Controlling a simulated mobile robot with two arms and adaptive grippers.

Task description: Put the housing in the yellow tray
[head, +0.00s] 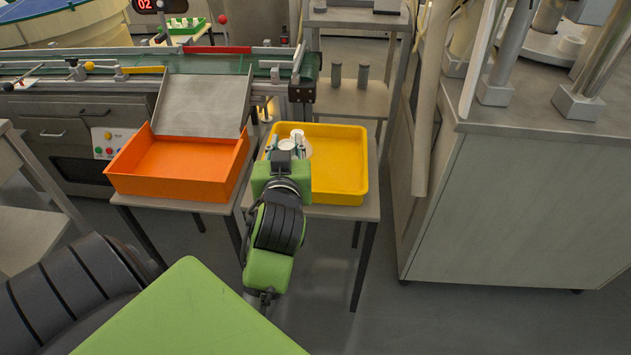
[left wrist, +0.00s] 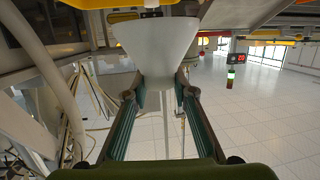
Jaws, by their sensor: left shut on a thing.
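The housing is a white, flared, cone-like piece; in the left wrist view the housing (left wrist: 158,45) sits between my fingers, its narrow end toward me. In the head view the housing (head: 297,132) shows partly beyond my left gripper (head: 287,150). That gripper is shut on the housing and is over the left part of the yellow tray (head: 340,192). I cannot tell whether the housing touches the tray. The tray's visible floor is empty; my gripper and arm hide its left side. My right gripper is not in view.
An orange tray (head: 150,184) with a sloping metal chute (head: 203,103) stands just left of the yellow tray. A conveyor (head: 220,62) runs behind. A shelf with two grey cylinders (head: 350,75) is behind the yellow tray. A large grey cabinet (head: 520,210) stands at the right.

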